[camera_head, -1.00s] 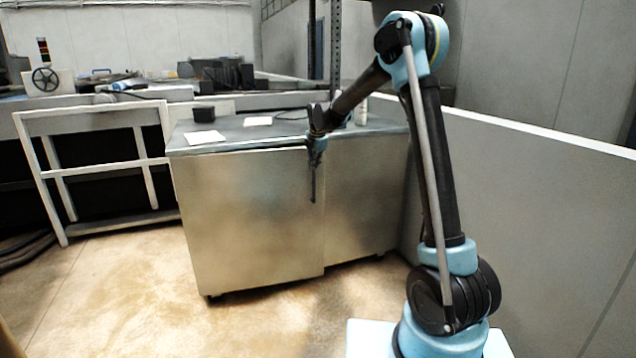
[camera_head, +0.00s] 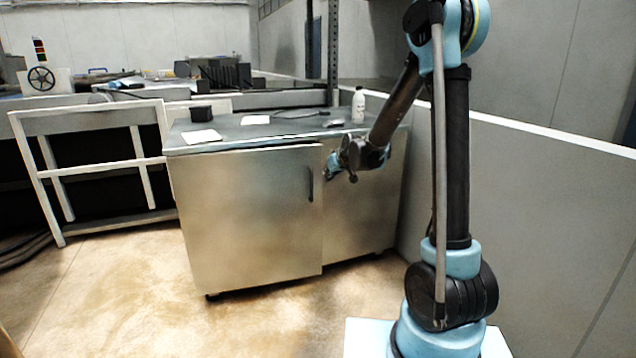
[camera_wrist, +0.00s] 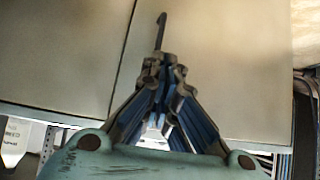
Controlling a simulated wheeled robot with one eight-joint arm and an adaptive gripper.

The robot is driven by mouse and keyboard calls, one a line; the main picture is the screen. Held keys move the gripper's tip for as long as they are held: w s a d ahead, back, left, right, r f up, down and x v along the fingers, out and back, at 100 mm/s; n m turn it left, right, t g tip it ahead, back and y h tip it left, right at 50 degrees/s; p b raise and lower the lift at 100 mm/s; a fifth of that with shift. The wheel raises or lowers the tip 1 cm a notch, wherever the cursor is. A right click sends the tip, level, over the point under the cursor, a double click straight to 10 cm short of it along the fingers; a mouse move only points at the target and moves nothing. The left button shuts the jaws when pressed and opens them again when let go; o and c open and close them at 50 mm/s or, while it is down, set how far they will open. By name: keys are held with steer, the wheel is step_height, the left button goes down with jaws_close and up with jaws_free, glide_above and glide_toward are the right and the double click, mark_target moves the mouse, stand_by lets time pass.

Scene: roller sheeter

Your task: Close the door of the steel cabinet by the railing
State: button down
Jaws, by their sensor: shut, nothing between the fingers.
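The steel cabinet (camera_head: 364,210) stands by the white railing, its grey top holding small items. Its left door (camera_head: 245,215) sits slightly proud of the right half, with a narrow step along its right and lower edges; I cannot tell whether it is fully shut. The door's dark vertical handle (camera_head: 310,184) is near its upper right edge. My gripper (camera_head: 330,175) is just right of the door's edge, in front of the right half, shut and empty. In the wrist view my gripper (camera_wrist: 166,62) points at the cabinet front, with the handle (camera_wrist: 160,32) just beyond the fingertips and the door seam to the left.
A white railing (camera_head: 95,168) stands left of the cabinet. A grey partition wall (camera_head: 520,190) runs along the right. On the cabinet top are a white bottle (camera_head: 358,106), papers (camera_head: 201,136) and a black box (camera_head: 201,113). The floor (camera_head: 150,290) in front is clear.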

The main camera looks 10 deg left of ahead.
glide_toward(312, 184)
step_height(312, 184, down, 3)
steer(key=shift+w+a, duration=0.45)
steer(key=shift+w, duration=0.3)
steer(key=shift+w+a, duration=0.5)
steer(key=shift+w, duration=0.3)
steer(key=shift+w, duration=0.1)
